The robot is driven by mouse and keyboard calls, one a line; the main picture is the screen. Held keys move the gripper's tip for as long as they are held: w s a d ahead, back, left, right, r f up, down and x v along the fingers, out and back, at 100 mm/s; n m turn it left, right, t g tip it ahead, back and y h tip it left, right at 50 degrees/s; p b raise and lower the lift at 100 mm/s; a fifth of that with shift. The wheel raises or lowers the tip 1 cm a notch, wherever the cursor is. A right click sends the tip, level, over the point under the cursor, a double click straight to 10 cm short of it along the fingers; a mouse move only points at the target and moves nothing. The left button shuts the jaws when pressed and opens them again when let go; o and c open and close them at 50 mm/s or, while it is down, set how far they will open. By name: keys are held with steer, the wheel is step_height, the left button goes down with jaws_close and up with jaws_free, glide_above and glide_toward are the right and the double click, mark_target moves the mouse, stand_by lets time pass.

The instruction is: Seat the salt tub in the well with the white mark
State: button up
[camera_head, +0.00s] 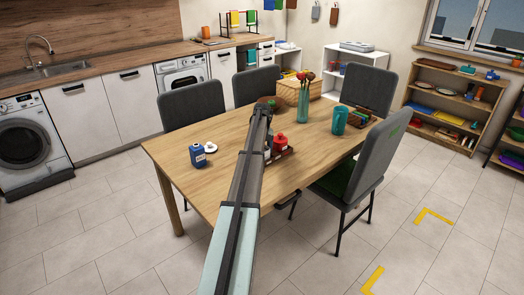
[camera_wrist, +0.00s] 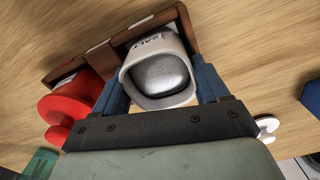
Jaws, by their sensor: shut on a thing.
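The salt tub (camera_wrist: 158,45) is white with a grey top and the word SALT on its side. My gripper (camera_wrist: 160,88) is shut on it, one blue finger on each side. In the wrist view the tub overlaps the end well of a dark brown wooden rack (camera_wrist: 187,28); I cannot tell how deep it sits. Pale marks (camera_wrist: 140,22) show along the rack's rim, but which well has the white one is unclear. A red container (camera_wrist: 72,105) is beside the tub at the rack's other end. In the head view my arm hides part of the rack (camera_head: 287,156).
On the wooden table (camera_head: 180,178) stand a blue bottle (camera_head: 197,156), a white round item (camera_head: 211,147), a glass vase (camera_head: 303,105) with utensils, a teal cup (camera_head: 340,121) and another wooden holder (camera_head: 357,117). Grey chairs surround it. The near left tabletop is clear.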

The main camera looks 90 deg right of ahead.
steer(key=o, duration=1.4)
steer(key=shift+f, duration=0.1)
steer(key=shift+c, duration=0.2)
step_height(320, 180, up, 12)
steer(key=shift+r, duration=0.2)
